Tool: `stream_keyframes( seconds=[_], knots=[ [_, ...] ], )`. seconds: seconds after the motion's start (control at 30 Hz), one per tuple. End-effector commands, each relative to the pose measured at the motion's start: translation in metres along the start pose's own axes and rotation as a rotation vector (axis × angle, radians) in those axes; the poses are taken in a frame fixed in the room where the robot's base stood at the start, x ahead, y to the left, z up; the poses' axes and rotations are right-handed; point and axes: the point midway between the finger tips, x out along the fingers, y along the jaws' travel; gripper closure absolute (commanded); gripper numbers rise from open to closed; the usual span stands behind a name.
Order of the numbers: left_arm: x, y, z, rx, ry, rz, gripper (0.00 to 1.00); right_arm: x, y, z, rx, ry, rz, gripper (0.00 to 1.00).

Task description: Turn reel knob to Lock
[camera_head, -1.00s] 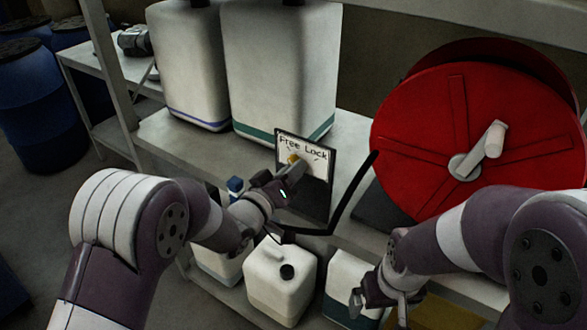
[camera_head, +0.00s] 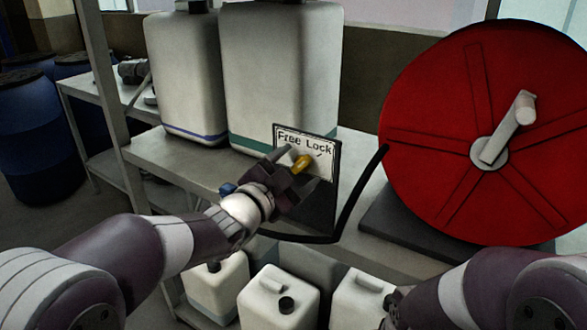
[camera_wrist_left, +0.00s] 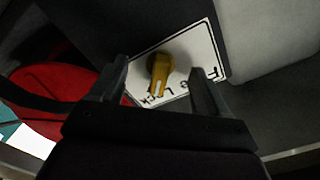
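The yellow reel knob (camera_head: 302,163) sits on a white label plate (camera_head: 288,138) marked "Free" and "Lock", on a dark upright panel. The knob's narrow end points up and right, toward "Lock". In the left wrist view the knob (camera_wrist_left: 160,68) shows a white mark pointing down to the word "Lock", which it partly covers. My left gripper (camera_head: 297,169) is open in front of the plate. Its fingers stand on either side of the knob, with visible gaps. My right arm (camera_head: 470,295) comes in at the lower right; its gripper is below the picture.
A large red reel (camera_head: 460,150) with a crank stands right of the panel. A black hose (camera_head: 358,200) curves from it below the plate. Large white canisters (camera_head: 275,75) stand behind on the shelf (camera_head: 180,160). Smaller canisters (camera_head: 280,300) are below.

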Motion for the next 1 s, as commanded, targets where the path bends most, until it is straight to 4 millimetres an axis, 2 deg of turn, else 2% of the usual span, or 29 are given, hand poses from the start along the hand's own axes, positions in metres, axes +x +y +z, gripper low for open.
stream_keyframes(
  seconds=[0.53,0.8,0.9,1.0],
  knots=[
    [-0.003,0.0,0.0,-0.001,0.002,-0.002,0.11,0.001,0.0,0.0,0.0,0.0,0.0,0.0],
    [-0.054,0.0,0.0,-0.001,0.002,-0.003,0.11,0.009,0.0,0.001,0.0,-0.001,0.0,0.0],
    [-0.066,-0.001,0.0,-0.001,0.002,-0.003,0.11,0.009,0.0,0.001,0.0,0.0,0.0,0.0],
    [-0.07,0.0,0.0,-0.002,0.001,0.0,0.11,0.009,0.0,0.001,0.0,0.0,0.0,0.0]
  ],
)
